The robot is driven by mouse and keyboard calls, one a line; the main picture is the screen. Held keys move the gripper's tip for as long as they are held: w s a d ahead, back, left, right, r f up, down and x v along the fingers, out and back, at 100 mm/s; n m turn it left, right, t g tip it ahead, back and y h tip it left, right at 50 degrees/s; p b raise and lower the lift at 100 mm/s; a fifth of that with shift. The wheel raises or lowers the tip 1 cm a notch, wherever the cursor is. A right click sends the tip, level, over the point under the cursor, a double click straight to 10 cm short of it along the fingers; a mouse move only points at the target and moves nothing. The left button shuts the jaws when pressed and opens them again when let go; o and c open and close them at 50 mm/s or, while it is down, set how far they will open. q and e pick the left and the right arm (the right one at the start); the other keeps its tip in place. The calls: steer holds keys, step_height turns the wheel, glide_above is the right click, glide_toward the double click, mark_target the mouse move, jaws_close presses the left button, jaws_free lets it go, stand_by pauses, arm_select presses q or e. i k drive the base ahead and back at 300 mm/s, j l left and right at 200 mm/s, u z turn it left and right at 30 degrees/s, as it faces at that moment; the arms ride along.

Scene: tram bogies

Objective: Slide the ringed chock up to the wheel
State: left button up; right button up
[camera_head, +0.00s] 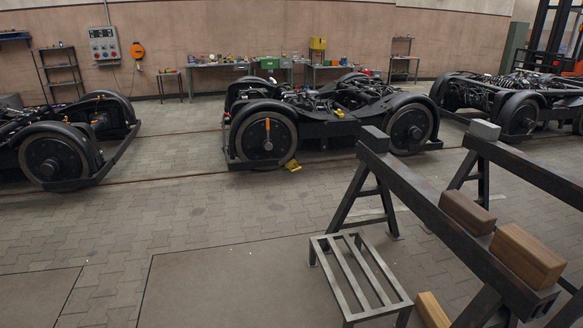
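A small yellow chock (293,166) lies on the paved floor by the front left wheel (266,138) of the middle bogie. It is at the wheel's lower right. It is too small to tell whether it carries a ring or touches the wheel. The wheel is dark with a light hub and a short orange upright mark, under a black curved guard. Neither of my grippers shows in the head view.
A dark trestle beam (440,215) with wooden blocks (527,254) fills the right foreground. A grey slatted step (360,277) stands beside it. Other bogies stand left (60,145) and right (515,105). The paved floor left of the step is clear.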

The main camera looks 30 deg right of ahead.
mark_target(293, 163)
steer(key=i+l+z, duration=0.1)
steer(key=i+z, duration=0.35)
steer(key=i, duration=3.15)
steer(key=i+z, duration=0.1)
steer(key=i, duration=0.85)
steer(key=i+l+z, duration=0.1)
steer(key=i+z, duration=0.25)
steer(key=i, duration=0.15)
steer(key=i+z, duration=0.35)
steer(key=i+j+z, duration=0.2)
steer(key=i+z, duration=0.2)
steer(key=i, duration=0.2)
steer(key=i+j+z, duration=0.35)
steer(key=i+l+z, duration=0.3)
steer(key=i+z, duration=0.2)
steer(key=i, duration=0.15)
steer(key=i+z, duration=0.5)
steer(key=i, duration=0.15)
steer(key=i+j+z, duration=0.15)
steer(key=i+z, duration=0.35)
steer(key=i, duration=0.15)
steer(key=u, duration=0.45)
steer(key=i+u, duration=0.15)
steer(key=u, duration=0.3)
steer(key=l+u, duration=0.1)
steer(key=u, duration=0.35)
steer(key=l+u, duration=0.1)
steer(key=u, duration=0.35)
steer(key=i+l, duration=0.05)
